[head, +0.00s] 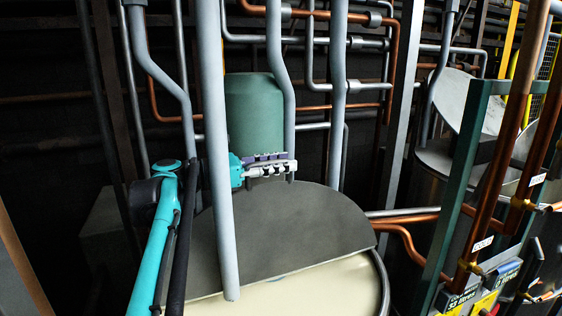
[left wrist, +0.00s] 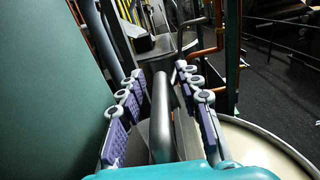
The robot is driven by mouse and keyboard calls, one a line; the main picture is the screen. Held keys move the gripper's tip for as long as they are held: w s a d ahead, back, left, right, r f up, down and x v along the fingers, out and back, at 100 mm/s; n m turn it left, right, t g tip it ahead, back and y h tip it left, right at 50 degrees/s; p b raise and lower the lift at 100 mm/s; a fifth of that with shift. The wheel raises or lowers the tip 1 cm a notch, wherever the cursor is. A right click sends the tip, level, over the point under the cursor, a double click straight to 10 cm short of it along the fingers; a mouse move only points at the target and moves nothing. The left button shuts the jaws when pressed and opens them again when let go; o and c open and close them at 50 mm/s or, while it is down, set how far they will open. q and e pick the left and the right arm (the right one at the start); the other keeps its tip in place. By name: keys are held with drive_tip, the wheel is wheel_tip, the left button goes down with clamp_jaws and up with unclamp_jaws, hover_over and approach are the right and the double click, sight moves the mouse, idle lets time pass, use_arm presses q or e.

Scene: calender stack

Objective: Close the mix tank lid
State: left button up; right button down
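The mix tank's dark grey half-round lid panel (head: 290,235) spans the back of the tank top in the head view; I cannot tell its exact tilt. In front of its straight edge is a cream surface (head: 320,286), edged by the tank rim. My left gripper (head: 270,168) is at the panel's top back edge. In the left wrist view, its fingers (left wrist: 163,112) are apart, with a grey bar (left wrist: 161,115) between them and gaps on both sides. The bar looks like a handle; its attachment is hidden. My right gripper is not in view.
A green cylinder (head: 254,113) stands behind the gripper. Grey vertical pipes (head: 215,130) cross in front of and beside the tank. Copper pipes (head: 403,240) and a green post (head: 458,185) stand to the right. Another tank with a raised half lid (head: 465,98) is at the back right.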

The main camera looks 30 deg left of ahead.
use_arm(q)
drive_tip(key=shift+d, duration=0.15)
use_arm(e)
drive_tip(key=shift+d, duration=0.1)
use_arm(q)
clamp_jaws()
drive_tip(key=shift+d, duration=0.1)
